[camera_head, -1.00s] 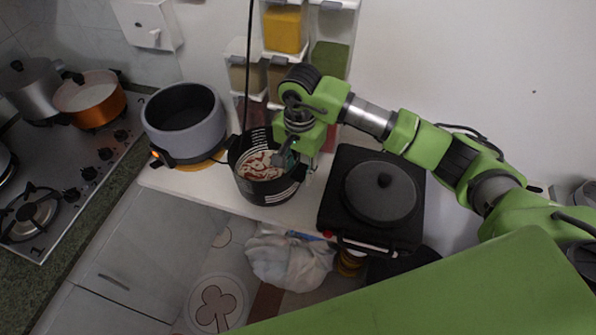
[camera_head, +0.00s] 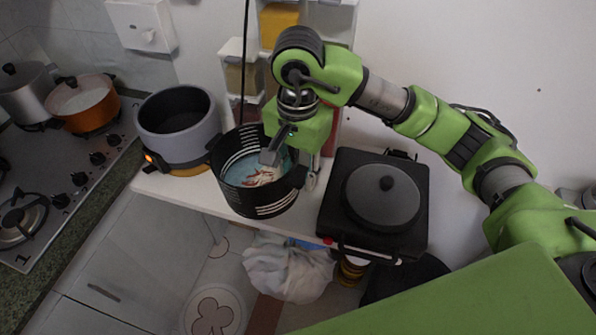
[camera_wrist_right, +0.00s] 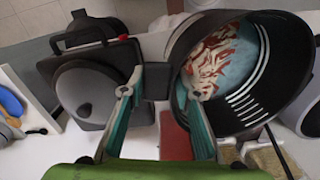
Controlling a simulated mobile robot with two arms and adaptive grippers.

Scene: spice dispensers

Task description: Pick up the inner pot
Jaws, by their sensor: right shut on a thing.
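The inner pot (camera_head: 262,211) is black with pale slots in its wall and two side handles. It shows in the middle of the head view, in front of the spice dispensers, and looks raised from the white counter. It holds red and whitish pieces against a blue inside. My right gripper (camera_head: 279,148) reaches down at its right rear rim and is shut on it. In the right wrist view, the pot (camera_wrist_right: 285,75) is on the right and my fingers (camera_wrist_right: 158,82) are at its near side. The exact contact is partly hidden. My left gripper is not in view.
A grey cooker (camera_head: 178,150) with an orange light stands left of the pot. A black appliance with a round lid (camera_head: 382,197) stands to the right. Spice dispensers (camera_head: 243,75) hang behind. A stove with an orange pot (camera_head: 85,114) is at far left. A white bag (camera_head: 288,268) lies below.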

